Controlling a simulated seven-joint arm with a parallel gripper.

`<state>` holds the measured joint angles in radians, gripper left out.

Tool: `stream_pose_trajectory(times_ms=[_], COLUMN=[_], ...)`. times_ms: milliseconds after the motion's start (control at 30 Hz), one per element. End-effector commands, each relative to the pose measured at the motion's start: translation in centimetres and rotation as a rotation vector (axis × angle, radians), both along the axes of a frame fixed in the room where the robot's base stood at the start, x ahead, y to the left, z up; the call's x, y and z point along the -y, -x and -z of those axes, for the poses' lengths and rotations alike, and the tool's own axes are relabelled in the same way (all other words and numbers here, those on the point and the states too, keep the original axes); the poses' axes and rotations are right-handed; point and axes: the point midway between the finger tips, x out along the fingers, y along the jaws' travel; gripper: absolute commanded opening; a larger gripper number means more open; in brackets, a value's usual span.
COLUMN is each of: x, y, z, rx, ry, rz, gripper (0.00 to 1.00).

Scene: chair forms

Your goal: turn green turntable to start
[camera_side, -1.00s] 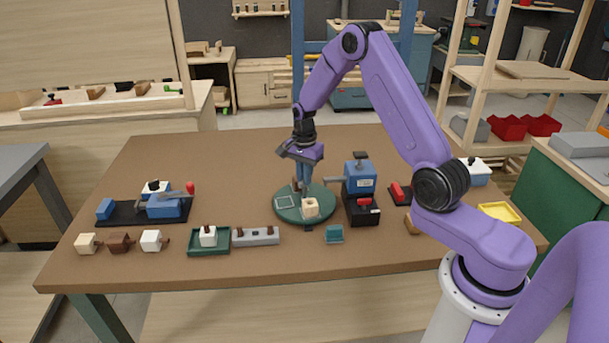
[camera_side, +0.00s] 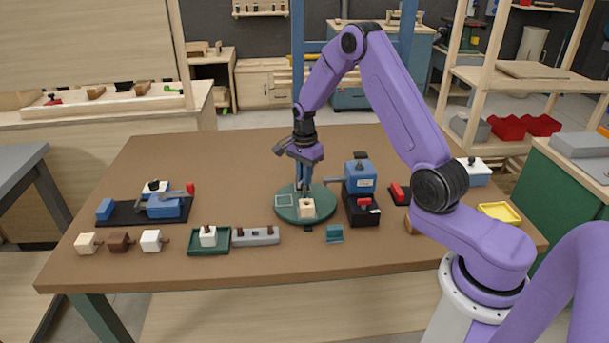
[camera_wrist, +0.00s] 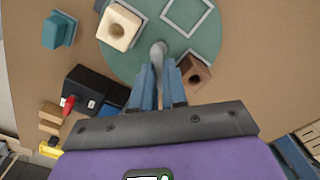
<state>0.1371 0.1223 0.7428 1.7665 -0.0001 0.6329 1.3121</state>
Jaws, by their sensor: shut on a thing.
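The green turntable (camera_side: 284,215) is a round disc near the middle of the table; it also shows in the wrist view (camera_wrist: 130,60). It carries a cream block with a hole (camera_side: 307,209), a pale square outline (camera_side: 284,201) and a brown block with a hole (camera_wrist: 194,74). A grey post (camera_wrist: 158,50) stands up from the disc. My gripper (camera_side: 304,188) reaches down over the disc. In the wrist view its blue fingers (camera_wrist: 158,78) are shut on the grey post. The fingers partly hide the post's lower part.
A blue machine (camera_side: 360,178) on a black base stands close to the turntable's right, its grey arm reaching toward the disc. A small teal block (camera_side: 334,233) lies in front. A green tray (camera_side: 208,243) and a grey holder (camera_side: 256,236) sit front left. The table's back is clear.

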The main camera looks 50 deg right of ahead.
Motion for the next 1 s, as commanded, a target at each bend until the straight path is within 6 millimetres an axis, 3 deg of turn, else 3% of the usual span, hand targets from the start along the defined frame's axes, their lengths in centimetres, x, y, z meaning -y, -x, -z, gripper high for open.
stream_pose_trajectory(times_ms=[67,100,133,167,567,767,1000], x=[0.2,0.2,0.2,0.1,0.1,0.1,0.1], y=[-0.1,-0.1,-0.1,-0.1,-0.1,-0.2,-0.1], z=[-0.2,-0.2,-0.2,-0.2,-0.8,-4.0,-9.2], rx=[0.006,0.006,0.005,0.005,0.004,0.008,0.008], ry=[0.002,0.002,0.002,0.002,0.001,0.002,0.002], rz=[0.002,0.002,0.002,0.001,0.000,0.000,0.000], gripper=[0.00,0.26,0.35,0.38,0.38,0.38,0.38])
